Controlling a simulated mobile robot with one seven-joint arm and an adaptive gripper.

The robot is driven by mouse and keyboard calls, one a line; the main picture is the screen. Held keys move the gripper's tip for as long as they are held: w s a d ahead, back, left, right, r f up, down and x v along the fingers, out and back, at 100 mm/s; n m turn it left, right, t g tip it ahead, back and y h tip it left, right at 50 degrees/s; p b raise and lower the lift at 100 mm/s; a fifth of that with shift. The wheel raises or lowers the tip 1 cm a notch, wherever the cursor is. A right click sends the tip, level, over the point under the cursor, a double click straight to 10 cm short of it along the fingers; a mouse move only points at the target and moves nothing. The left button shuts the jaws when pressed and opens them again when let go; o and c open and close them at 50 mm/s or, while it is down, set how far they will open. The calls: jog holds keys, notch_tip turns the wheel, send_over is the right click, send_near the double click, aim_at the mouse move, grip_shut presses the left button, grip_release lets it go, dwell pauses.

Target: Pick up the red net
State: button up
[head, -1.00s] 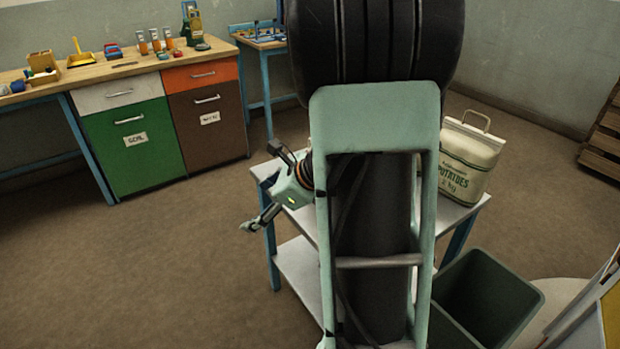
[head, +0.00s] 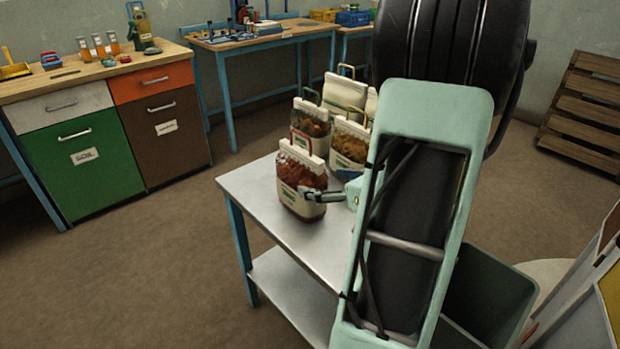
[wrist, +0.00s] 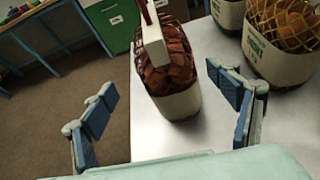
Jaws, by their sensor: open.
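The red net (head: 302,182) is a sack with dark red mesh, a pale label band, a pale top and a handle. It stands upright at the front left of the metal table (head: 285,232). In the wrist view the red net (wrist: 172,72) shows between the fingers, a little beyond my gripper (wrist: 165,88). My gripper is open and empty, with gaps showing on both sides of the sack. In the head view one finger of my gripper (head: 325,195) overlaps the sack's lower right; contact cannot be told. My arm hides the table's right part.
Behind stand another reddish net sack (head: 311,122), an orange net sack (head: 350,148) and a pale sack (head: 344,94). The orange one is close on the right in the wrist view (wrist: 282,42). A dark bin (head: 490,295) stands right. The table's front left is bare.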

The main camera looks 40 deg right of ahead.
aim_at(320, 180)
jog(key=shift+d, duration=0.25)
jog(key=shift+w+n, duration=0.3)
jog(key=b+x, duration=0.1)
jog(key=x, duration=0.2)
jog(key=shift+w+a+f, duration=0.1)
jog(key=shift+w+f, duration=0.15)
jog(key=shift+w, duration=0.05)
jog(key=b+x, duration=0.1)
jog(key=x, duration=0.5)
jog(key=shift+w+f, duration=0.15)
jog(key=shift+f, duration=0.05)
jog(key=c, duration=2)
jog(key=shift+r, duration=0.15)
jog(key=shift+c, duration=0.9)
jog(key=shift+r, duration=0.1)
